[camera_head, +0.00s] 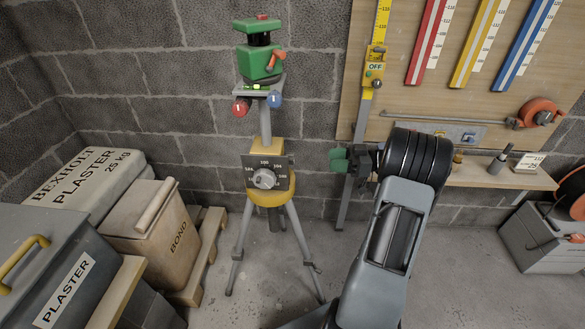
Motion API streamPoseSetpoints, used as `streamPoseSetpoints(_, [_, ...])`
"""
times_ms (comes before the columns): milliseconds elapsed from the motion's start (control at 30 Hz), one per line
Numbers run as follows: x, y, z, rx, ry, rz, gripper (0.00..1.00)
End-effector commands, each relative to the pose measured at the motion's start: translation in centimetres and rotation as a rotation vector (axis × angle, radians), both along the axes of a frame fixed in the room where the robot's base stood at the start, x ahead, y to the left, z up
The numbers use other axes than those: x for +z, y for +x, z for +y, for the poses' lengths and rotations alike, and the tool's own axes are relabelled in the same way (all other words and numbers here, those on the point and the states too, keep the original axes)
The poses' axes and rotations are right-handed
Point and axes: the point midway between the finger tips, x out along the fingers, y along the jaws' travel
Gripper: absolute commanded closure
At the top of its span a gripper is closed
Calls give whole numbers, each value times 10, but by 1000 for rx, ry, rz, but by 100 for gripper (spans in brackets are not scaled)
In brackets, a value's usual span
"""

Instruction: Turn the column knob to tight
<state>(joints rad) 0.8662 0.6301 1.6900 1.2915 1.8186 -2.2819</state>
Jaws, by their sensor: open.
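A tripod stands in the middle with a green laser level (260,60) on top of its grey column (265,128). A yellow block (266,146) sits around the lower column, with a dark dial plate (280,180) on its front. A round grey knob (264,179) sits on the plate, with numbers around it. No "tight" mark is readable, and I cannot tell which way the knob is set. My gripper (340,160) has green fingers and is open, to the right of the dial plate and apart from it. Its far finger is partly hidden.
A red knob (240,107) and a blue knob (275,99) sit under the level. Tripod legs (303,240) spread over clear floor.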

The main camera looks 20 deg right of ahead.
Motion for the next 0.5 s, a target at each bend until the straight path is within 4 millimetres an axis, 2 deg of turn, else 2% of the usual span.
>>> streamPoseSetpoints(67, [-5, 2, -2, -12, 6, -38, 52])
streamPoseSetpoints(167, [-4, 8, 6, -17, 6, -55, 52])
streamPoseSetpoints(500, [-4, 39, 63, -14, 5, -51, 52])
